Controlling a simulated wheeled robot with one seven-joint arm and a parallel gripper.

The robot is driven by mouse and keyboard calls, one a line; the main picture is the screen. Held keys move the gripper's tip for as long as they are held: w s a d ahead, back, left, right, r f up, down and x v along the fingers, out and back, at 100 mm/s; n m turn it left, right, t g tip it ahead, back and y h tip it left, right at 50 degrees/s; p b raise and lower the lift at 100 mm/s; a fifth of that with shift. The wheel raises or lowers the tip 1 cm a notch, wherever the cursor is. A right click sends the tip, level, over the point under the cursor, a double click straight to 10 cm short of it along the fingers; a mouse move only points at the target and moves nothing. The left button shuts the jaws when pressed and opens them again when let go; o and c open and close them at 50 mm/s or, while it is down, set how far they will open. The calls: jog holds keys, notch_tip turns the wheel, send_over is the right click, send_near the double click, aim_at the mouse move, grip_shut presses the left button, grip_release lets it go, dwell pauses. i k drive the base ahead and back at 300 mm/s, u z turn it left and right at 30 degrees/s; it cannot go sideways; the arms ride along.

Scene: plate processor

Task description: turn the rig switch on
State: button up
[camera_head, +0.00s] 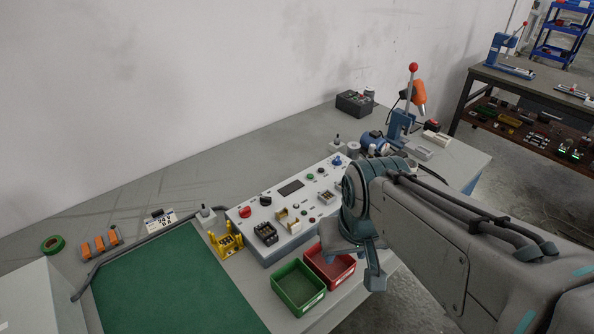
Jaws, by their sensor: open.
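The rig (268,246) is a pale grey box with a sloped control panel in the middle of the table. Its panel carries a red knob (245,212) at the left end, a black knob (265,200), a dark display (291,187), small buttons and a blue knob (337,160) at the far end. Which of these is the switch, and its setting, I cannot tell. My gripper (354,267) is open, pointing down in front of the panel's right part, near the red bin. It appears empty. My arm hides the rig's right front part.
A green bin (298,288) and a red bin (322,278) stand in front of the rig. A green mat (165,285) lies left, with a yellow holder (226,240) beside the rig. A blue press (402,122) and a dark box (354,103) stand behind.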

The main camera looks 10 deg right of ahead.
aim_at(245, 213)
jog(key=k, duration=0.5)
jog(key=u, duration=1)
jog(key=i, duration=0.3)
jog(key=z, duration=0.6)
